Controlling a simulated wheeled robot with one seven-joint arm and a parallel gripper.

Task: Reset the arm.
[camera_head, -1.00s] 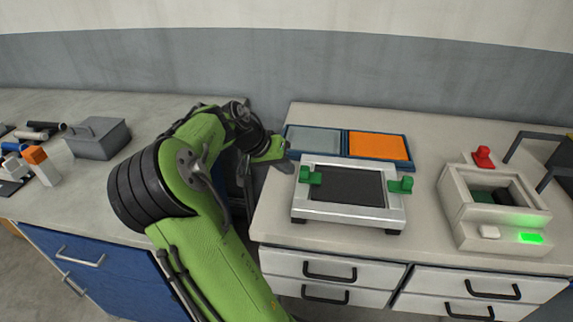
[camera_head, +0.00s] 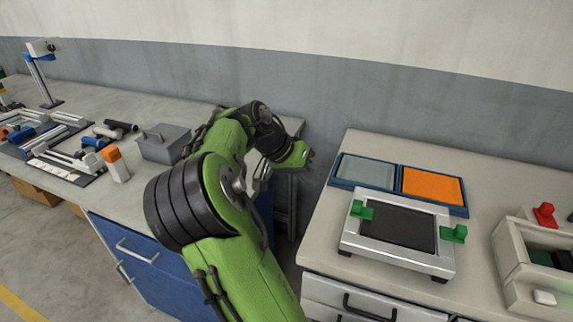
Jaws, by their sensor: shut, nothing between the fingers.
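My green and black arm rises from the bottom of the view and bends over the gap between the two benches. My gripper (camera_head: 262,174) is small and partly hidden by the arm, below the black wrist joint. It is shut and holds nothing. It hangs clear of the things on both benches.
On the right bench are a framed dark plate (camera_head: 398,229) with green knobs, a blue tray with grey and orange panels (camera_head: 432,186), and a white box (camera_head: 530,258) with a red knob. The left bench holds a grey box (camera_head: 164,145), an orange-topped block (camera_head: 117,165) and several parts.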

